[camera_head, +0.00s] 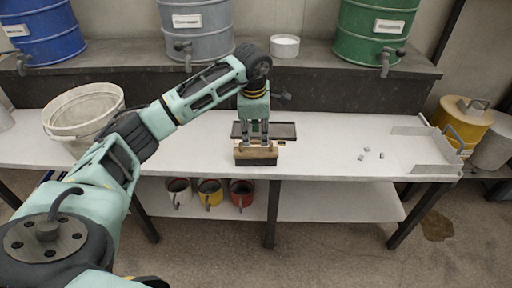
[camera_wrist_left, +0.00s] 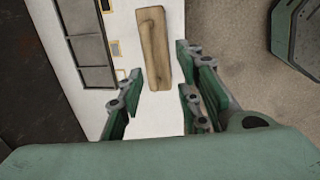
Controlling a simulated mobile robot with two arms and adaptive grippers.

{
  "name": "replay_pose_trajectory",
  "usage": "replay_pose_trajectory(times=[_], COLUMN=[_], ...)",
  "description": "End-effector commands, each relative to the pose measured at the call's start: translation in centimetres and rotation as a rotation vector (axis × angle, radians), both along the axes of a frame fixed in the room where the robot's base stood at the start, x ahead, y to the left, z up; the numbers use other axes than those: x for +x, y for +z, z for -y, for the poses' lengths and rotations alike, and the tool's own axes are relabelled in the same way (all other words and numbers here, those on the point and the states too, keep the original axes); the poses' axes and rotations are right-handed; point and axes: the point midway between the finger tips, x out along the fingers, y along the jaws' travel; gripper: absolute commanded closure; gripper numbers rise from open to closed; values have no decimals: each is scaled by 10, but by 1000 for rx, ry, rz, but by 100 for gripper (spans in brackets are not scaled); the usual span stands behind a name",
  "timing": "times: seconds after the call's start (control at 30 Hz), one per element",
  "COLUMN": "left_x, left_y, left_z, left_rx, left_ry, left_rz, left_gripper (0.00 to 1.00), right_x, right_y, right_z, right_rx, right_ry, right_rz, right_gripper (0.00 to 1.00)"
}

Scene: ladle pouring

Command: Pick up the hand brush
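The hand brush (camera_head: 256,155) lies on the white table near its front edge, with a wooden top and dark bristles below. In the left wrist view the brush's wooden back (camera_wrist_left: 154,48) shows as a long plank. My left gripper (camera_head: 257,140) is right above or at the brush. In the left wrist view its fingers (camera_wrist_left: 160,100) are spread apart, with the near end of the wood between or just beyond their tips. Whether they touch it I cannot tell. My right gripper is not in view.
A dark tray (camera_head: 284,131) lies just behind the brush. A white bucket (camera_head: 84,118) stands at the left. Several small grey pieces (camera_head: 366,149) and a low-walled dustpan-like tray (camera_head: 418,146) are at the right. Mugs (camera_head: 210,192) stand on the shelf below.

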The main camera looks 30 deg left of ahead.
Motion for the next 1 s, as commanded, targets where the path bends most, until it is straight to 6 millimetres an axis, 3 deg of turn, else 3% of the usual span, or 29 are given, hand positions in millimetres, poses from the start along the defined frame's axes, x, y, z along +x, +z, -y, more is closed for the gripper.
replay_pose_trajectory(times=[0.13,0.7,1.0], left_x=[4,24,25], left_y=[2,-66,-68], left_z=[-16,-13,-13], left_rx=[41,36,36], left_ry=[20,18,18], left_rz=[5,7,9], left_gripper=[67,67,70], right_x=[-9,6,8], right_y=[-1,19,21], right_z=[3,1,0], right_rx=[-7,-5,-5], right_ry=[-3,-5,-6], right_rz=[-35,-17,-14], right_gripper=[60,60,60])
